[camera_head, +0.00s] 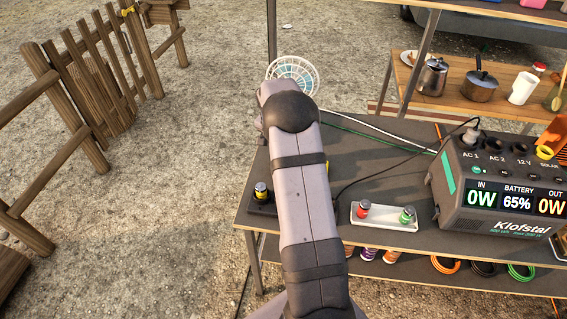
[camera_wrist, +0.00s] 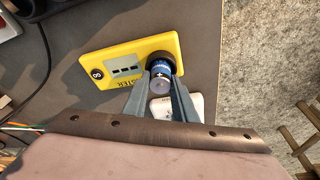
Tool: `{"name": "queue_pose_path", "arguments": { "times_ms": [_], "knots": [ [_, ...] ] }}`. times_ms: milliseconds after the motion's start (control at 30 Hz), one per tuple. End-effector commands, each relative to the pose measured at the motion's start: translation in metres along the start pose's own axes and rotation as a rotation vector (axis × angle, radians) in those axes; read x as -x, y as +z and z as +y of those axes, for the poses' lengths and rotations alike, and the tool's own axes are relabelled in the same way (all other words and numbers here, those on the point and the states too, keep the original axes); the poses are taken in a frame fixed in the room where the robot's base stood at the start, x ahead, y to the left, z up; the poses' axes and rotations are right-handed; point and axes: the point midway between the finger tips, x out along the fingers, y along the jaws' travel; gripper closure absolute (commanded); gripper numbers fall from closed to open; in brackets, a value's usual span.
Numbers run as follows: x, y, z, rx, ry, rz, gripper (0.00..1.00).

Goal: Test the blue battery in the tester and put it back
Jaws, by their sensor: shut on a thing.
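The blue battery (camera_wrist: 160,75) is between the fingers of my gripper (camera_wrist: 161,85) in the wrist view, its metal end facing the camera. My gripper is shut on it. The battery is at the dark round socket (camera_wrist: 162,57) at one end of the yellow tester (camera_wrist: 98,62); I cannot tell whether it is seated in it. The tester's small screen (camera_wrist: 124,68) shows dark marks.
In the head view, a white tray (camera_head: 385,222) holds a red battery (camera_head: 363,208) and a green battery (camera_head: 407,214), right of my arm. A yellow-topped battery (camera_head: 261,190) stands in a black holder (camera_head: 260,208) on the left. A power station (camera_head: 500,185) stands at the right.

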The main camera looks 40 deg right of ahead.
Motion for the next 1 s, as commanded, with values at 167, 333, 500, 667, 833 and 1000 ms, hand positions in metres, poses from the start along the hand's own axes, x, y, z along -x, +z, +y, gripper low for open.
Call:
{"name": "queue_pose_path", "arguments": {
  "times_ms": [167,333,500,667,833,1000],
  "knots": [
    [0.001,0.0,0.0,0.0,-0.001,0.001,0.54],
    [0.001,0.0,0.0,0.0,-0.001,0.001,0.53],
    [0.001,0.0,0.0,0.0,0.0,0.0,0.53],
    [0.012,0.0,-0.001,0.0,-0.001,0.002,0.53],
    [0.035,-0.001,-0.001,0.0,-0.004,0.004,0.53],
    [0.058,0.0,-0.001,0.0,-0.003,0.002,0.53]
  ]
}}
